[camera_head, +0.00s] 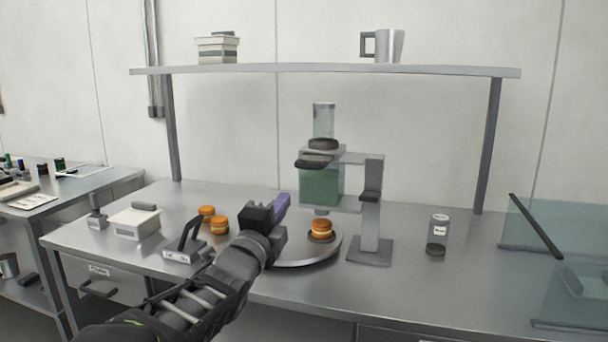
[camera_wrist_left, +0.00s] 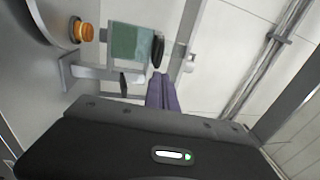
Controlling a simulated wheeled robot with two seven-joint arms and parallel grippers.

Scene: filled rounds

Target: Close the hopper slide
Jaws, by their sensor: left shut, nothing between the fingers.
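The hopper (camera_head: 321,186) is a clear box with green filling, held on a grey stand (camera_head: 371,215) above the round plate. Its slide (camera_head: 313,163) shows as a dark flat handle jutting left at the hopper's top; I cannot tell how far out it is. In the left wrist view the hopper (camera_wrist_left: 130,42) appears sideways with the dark handle (camera_wrist_left: 158,51) beside it. My left gripper (camera_head: 281,202) has purple fingers, shut and empty, left of and lower in the picture than the handle. The fingers (camera_wrist_left: 161,92) point towards the handle without visible contact. My right gripper is not in view.
An orange filled round (camera_head: 321,230) sits on the round plate (camera_head: 308,262) under the hopper. Two more rounds (camera_head: 219,225) lie left of my gripper, near a white box (camera_head: 134,222). A jar (camera_head: 439,232) stands right of the stand. A shelf (camera_head: 330,70) spans above.

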